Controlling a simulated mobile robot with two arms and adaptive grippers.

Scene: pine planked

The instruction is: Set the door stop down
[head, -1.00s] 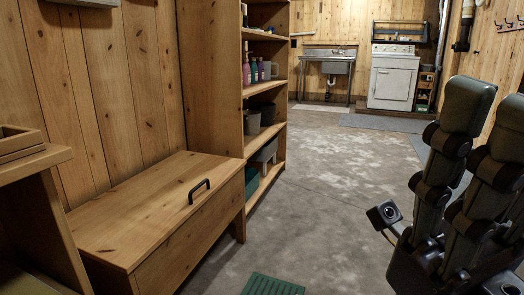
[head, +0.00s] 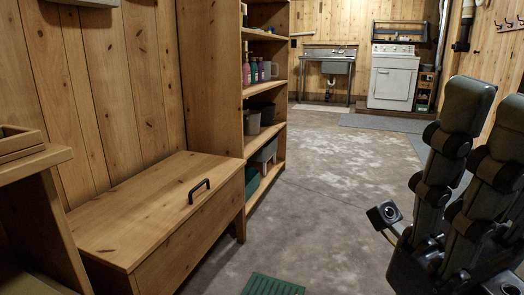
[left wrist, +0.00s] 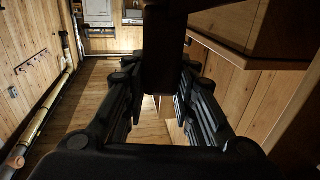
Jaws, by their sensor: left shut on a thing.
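In the left wrist view my left gripper (left wrist: 161,82) reaches forward with a finger on each side. Its fingertips are shut on a dark, upright block (left wrist: 160,60), which I take to be the door stop. The block is in shadow, so its full shape is unclear. The head view shows neither my left gripper nor the door stop. My right gripper (head: 484,120) stands at the right of the head view with its fingers pointing up. The fingers are apart, with nothing between them.
A wooden chest (head: 150,215) with a black handle stands along the left wall. An open shelf unit (head: 265,90) with bottles and bins is beyond it. A green mat (head: 272,286) lies on the floor in front. The concrete floor (head: 330,200) is clear toward the sink (head: 328,62) and white appliance (head: 393,80).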

